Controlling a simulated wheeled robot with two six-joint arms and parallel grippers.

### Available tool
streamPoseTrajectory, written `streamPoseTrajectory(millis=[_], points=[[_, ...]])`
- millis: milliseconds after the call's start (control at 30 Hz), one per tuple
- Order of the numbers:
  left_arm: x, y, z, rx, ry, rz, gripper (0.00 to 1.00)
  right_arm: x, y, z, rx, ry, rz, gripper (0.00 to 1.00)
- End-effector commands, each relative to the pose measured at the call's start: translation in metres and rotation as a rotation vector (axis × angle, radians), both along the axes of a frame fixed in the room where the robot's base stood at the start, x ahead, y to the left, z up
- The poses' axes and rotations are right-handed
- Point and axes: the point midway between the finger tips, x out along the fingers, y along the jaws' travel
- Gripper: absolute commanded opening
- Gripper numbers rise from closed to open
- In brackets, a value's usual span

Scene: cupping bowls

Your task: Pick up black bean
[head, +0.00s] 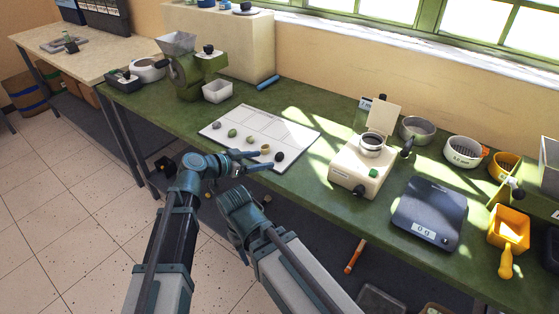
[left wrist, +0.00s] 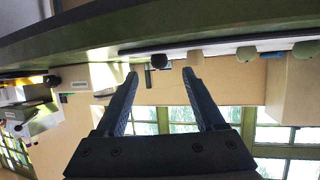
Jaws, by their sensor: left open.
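The black bean (head: 279,156) lies at the right end of a diagonal row on the white board (head: 300,136), near its front edge. My left gripper (head: 270,159) is open and empty at that front edge. My right gripper is not visible.
Several green pieces (head: 232,133) lie left of the ring. Right of the board stand a cream machine (head: 362,162) and a dark scale (head: 430,212). A green grinder (head: 187,75) stands at the left.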

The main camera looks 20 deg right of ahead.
Motion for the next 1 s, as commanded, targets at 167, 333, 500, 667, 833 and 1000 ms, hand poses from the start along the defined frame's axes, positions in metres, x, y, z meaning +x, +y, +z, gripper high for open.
streamPoseTrajectory(millis=[167, 333, 500, 667, 833, 1000], points=[[0.001, -0.004, -0.001, 0.0, 0.001, 0.0, 0.71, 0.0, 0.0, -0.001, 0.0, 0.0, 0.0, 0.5], [0.004, -0.008, -0.004, -0.001, 0.001, -0.001, 0.71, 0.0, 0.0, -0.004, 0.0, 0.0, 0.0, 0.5], [0.012, -0.027, -0.011, 0.0, 0.001, -0.002, 0.71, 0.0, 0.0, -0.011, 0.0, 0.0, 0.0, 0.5], [0.02, -0.046, -0.019, 0.001, 0.0, -0.001, 0.71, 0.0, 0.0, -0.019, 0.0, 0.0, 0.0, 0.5], [0.021, -0.049, -0.019, 0.001, 0.001, 0.0, 0.71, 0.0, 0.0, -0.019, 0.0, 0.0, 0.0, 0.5], [0.02, -0.049, -0.019, 0.001, 0.001, 0.0, 0.56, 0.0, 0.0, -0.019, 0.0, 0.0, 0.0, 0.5]])
